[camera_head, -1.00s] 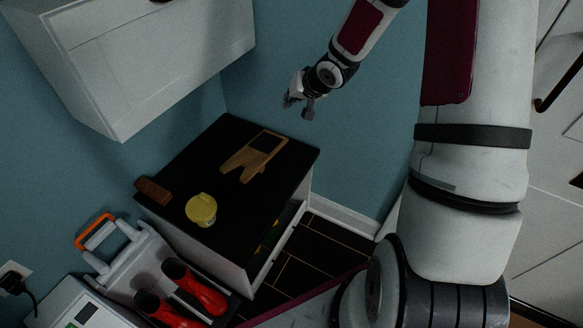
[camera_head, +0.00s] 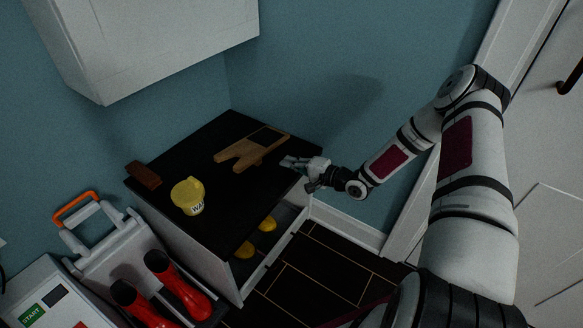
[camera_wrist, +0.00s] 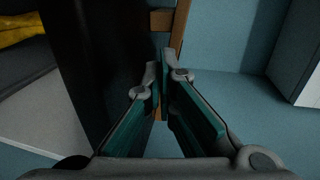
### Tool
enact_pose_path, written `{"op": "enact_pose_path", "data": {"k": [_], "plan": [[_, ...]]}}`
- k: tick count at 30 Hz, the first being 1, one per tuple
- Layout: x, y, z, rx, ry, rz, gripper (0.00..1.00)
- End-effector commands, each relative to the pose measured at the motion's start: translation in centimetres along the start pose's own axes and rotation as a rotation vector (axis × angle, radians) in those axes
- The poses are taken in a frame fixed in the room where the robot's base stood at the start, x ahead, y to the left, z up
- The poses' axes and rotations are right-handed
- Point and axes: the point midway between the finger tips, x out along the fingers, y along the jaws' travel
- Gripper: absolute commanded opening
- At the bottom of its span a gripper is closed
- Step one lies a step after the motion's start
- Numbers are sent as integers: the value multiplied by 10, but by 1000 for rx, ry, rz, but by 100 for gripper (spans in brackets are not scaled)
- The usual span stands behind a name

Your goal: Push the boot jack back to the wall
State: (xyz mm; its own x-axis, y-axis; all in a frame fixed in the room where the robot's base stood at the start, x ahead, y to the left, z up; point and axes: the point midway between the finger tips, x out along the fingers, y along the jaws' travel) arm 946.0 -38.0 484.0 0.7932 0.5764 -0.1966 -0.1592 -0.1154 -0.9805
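The boot jack (camera_head: 250,150) is a flat wooden board with a V-shaped notch at one end and a dark pad at the other. It lies on the black top of the cabinet (camera_head: 225,205), near its back edge and apart from the wall at that side. My gripper (camera_head: 286,163) is at the cabinet's right edge, just right of the boot jack, pointing left. In the wrist view the fingertips (camera_wrist: 160,74) are drawn together and the gripper looks shut, with part of the wooden jack (camera_wrist: 161,20) ahead. Contact with the jack cannot be told.
A yellow tin (camera_head: 188,196) and a brown brush-like block (camera_head: 143,175) stand on the cabinet top. Yellow items (camera_head: 266,224) lie in the open drawer below. A white wall cabinet (camera_head: 150,40) hangs above. Red boots (camera_head: 178,285) stand at the front left.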

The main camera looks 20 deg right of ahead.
Motion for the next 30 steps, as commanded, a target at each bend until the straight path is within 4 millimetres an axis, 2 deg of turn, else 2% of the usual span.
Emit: {"op": "enact_pose_path", "data": {"k": [9, 15, 21, 30], "plan": [[39, -8, 0, -4, -1, 0, 0], [57, -11, 0, -3, 0, 2, 0], [64, -13, 0, -2, 0, 2, 0], [65, -13, 0, -2, 0, 2, 0]]}}
